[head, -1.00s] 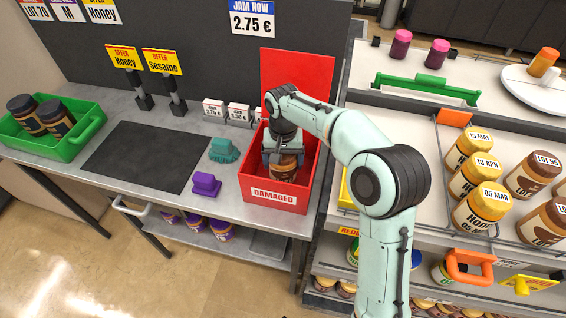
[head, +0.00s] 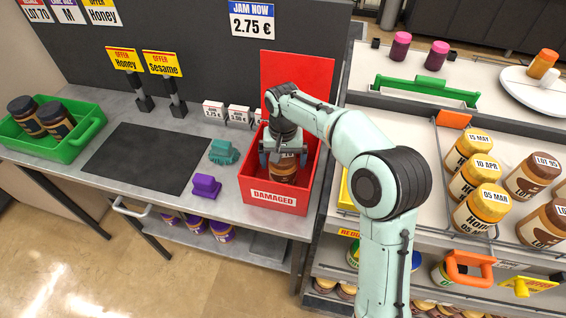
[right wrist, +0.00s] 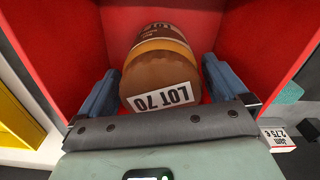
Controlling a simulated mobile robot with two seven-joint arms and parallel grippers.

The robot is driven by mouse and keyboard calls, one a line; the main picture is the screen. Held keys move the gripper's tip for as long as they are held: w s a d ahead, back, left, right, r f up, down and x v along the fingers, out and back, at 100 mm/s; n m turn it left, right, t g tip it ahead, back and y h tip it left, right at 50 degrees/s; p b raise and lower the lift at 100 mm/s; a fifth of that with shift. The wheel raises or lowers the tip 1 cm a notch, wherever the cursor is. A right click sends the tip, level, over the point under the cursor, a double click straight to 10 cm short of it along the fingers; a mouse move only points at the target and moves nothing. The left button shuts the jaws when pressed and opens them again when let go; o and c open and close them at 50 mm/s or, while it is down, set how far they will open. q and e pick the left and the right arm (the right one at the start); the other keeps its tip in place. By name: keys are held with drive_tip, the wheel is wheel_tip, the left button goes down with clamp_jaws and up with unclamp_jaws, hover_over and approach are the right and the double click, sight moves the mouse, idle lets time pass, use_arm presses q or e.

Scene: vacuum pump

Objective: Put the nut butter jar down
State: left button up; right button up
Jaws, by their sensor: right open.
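The nut butter jar (head: 285,167) stands inside the red bin marked DAMAGED (head: 273,197), on the grey table. In the right wrist view its brown lid with a LOT 70 label (right wrist: 160,88) faces the camera. My right gripper (head: 282,156) is inside the bin, above and around the jar. Its two blue-grey fingers (right wrist: 160,88) are open, one on each side of the jar, with gaps showing between them and the lid. The jar's base is hidden. My left gripper is not in view.
A green crate (head: 84,134) with two dark jars is at the far left. A black mat (head: 146,157), a teal brush (head: 223,152) and a purple object (head: 205,187) lie left of the bin. A shelf with honey jars (head: 482,207) stands on the right.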

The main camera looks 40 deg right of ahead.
wheel_tip(320, 180, up, 10)
drive_tip(key=shift+r+p, duration=0.15)
drive_tip(key=shift+p, duration=0.8)
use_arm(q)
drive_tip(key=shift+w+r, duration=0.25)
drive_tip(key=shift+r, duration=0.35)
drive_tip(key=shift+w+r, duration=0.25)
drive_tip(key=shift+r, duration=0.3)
